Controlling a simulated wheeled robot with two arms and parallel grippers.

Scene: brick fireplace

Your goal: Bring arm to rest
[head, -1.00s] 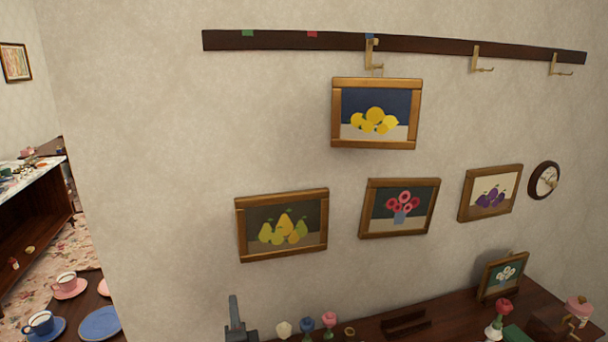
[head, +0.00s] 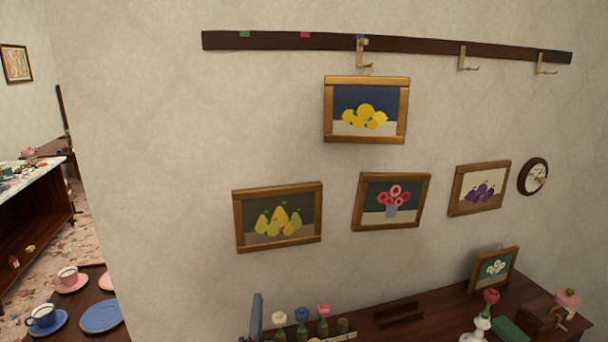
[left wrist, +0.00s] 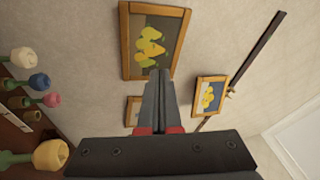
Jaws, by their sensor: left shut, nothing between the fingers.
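My left gripper (head: 256,312) stands upright at the bottom of the head view, in front of the wall and beside the flower bottles. In the left wrist view its fingers (left wrist: 159,78) are together with nothing between them. They overlap the view of the pear picture (left wrist: 168,30) and the wall. Most of the left arm is outside the head view. My right gripper is in neither view.
Framed pictures and a hook rail (head: 410,42) are on the wall. A table with cups (head: 104,318) stands left.

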